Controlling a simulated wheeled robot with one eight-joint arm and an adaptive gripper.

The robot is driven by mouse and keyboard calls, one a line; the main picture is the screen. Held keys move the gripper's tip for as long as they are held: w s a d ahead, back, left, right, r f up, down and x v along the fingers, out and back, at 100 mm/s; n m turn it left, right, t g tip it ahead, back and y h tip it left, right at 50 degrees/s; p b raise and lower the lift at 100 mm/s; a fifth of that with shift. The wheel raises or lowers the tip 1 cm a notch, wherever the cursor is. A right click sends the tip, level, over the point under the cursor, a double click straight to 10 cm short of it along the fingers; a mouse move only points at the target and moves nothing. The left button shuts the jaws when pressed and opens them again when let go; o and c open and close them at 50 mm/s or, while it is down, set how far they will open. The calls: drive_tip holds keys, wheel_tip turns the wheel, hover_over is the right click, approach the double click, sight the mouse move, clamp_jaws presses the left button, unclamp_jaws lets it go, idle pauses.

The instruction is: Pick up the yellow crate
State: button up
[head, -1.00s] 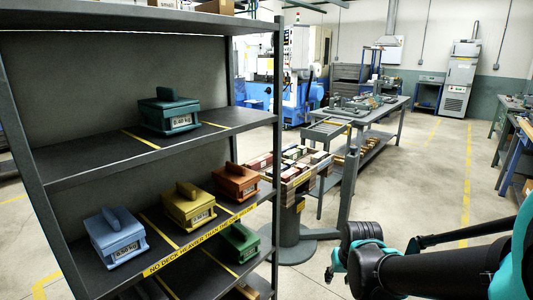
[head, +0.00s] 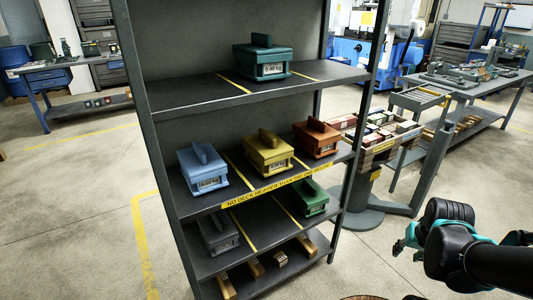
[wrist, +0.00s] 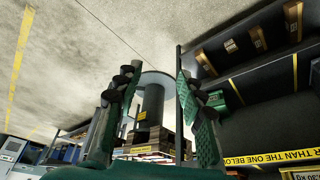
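The yellow crate (head: 268,157) has a raised handle on top and a label on its front. It sits upright on the middle deck of the dark shelf rack (head: 160,140), between a blue crate (head: 203,170) and an orange-brown crate (head: 316,140). My gripper (head: 407,243) is right of the rack, well apart from the yellow crate. In the wrist view my gripper (wrist: 157,95) shows two green fingers spread apart with nothing held between them.
A teal crate (head: 262,62) sits on the deck above. A green crate (head: 312,197) and a dark grey crate (head: 219,234) are on the deck below. Yellow tape with lettering (head: 275,188) runs along the middle deck's edge. A bin of boxes (head: 385,140) stands right of the rack.

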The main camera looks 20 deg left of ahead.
drive_tip(key=shift+a, duration=0.1)
drive_tip(key=n+t+y, duration=0.7)
drive_tip(key=n+y, duration=0.3)
drive_tip(key=y, duration=0.4)
approach(267, 133)
drive_tip(key=x, duration=0.4)
drive_tip(key=shift+w+a, duration=0.25)
drive_tip(key=shift+w, duration=0.05)
drive_tip(key=shift+f+x, duration=0.25)
drive_tip(key=shift+x, duration=1.05)
drive_tip(key=shift+f+x, duration=0.2)
drive_tip(key=shift+x, duration=1.1)
drive_tip(key=shift+s, duration=0.1)
drive_tip(key=shift+c, duration=0.3)
clamp_jaws()
